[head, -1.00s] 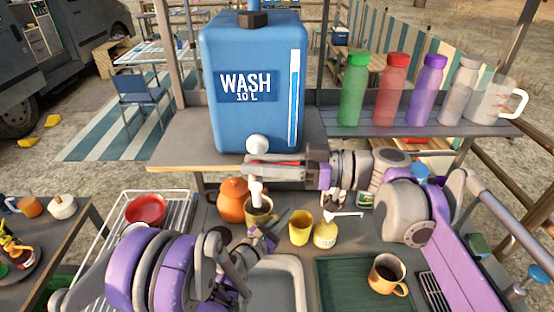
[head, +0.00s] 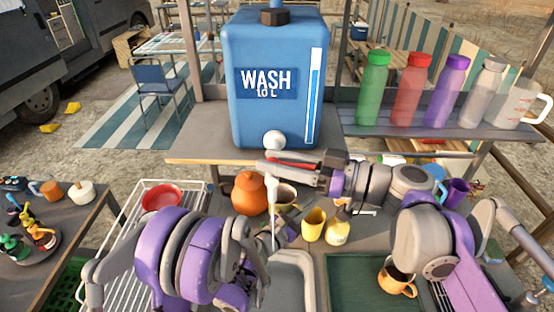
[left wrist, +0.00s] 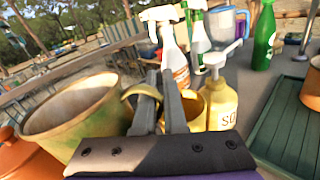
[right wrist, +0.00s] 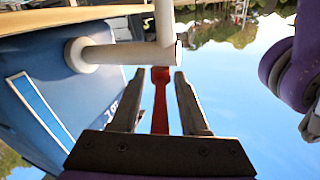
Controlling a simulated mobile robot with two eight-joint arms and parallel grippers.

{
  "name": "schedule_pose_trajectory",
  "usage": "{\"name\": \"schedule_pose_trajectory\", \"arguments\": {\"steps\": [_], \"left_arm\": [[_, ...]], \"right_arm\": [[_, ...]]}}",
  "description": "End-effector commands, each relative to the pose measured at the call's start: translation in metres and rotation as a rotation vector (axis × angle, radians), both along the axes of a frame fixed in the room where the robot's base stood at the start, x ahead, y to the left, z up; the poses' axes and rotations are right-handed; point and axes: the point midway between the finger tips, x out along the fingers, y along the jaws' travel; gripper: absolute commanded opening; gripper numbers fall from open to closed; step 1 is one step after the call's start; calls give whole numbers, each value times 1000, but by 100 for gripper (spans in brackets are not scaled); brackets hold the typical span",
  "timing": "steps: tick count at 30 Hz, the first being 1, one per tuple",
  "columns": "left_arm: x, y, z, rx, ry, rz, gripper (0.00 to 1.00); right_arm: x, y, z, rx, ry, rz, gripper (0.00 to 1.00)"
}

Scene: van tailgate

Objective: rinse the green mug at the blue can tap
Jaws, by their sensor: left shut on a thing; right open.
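The blue wash can (head: 255,120) stands on a shelf, with its white tap (head: 274,141) at the front. A thin white stream (head: 273,235) hangs below the tap spout. The olive-green mug (head: 286,194) is just right of and behind the stream.
An orange pot (head: 249,195) stands left of the mug. A yellow cup (head: 314,224) and soap bottle (head: 338,230) stand right of it. The sink (head: 295,275) is below. A dish rack (head: 140,215) holds a red bowl. An orange mug (head: 398,280) is by the green drainboard.

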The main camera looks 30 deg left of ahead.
Motion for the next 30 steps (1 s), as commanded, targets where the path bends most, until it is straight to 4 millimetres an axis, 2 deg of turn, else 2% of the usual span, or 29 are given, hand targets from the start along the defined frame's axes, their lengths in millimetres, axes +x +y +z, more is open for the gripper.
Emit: {"name": "schedule_pose_trajectory", "arguments": {"steps": [5, 12, 18, 24, 30], "left_arm": [[-1, 0, -3, 1, 2, 0, 0], [-4, 0, -12, 0, 8, 0, 0], [-6, 0, -17, 0, 12, 0, 0], [-7, 0, -19, 0, 13, 0, 0], [-7, 0, -19, 0, 13, 0, 0]], "right_arm": [[3, -16, -1, -1, 1, -4, 44], [9, -67, -2, -1, 2, -6, 44], [13, -102, -1, -1, 1, -4, 44], [14, -118, 0, -1, 1, -2, 44], [14, -119, 0, 0, 0, 0, 44]]}}
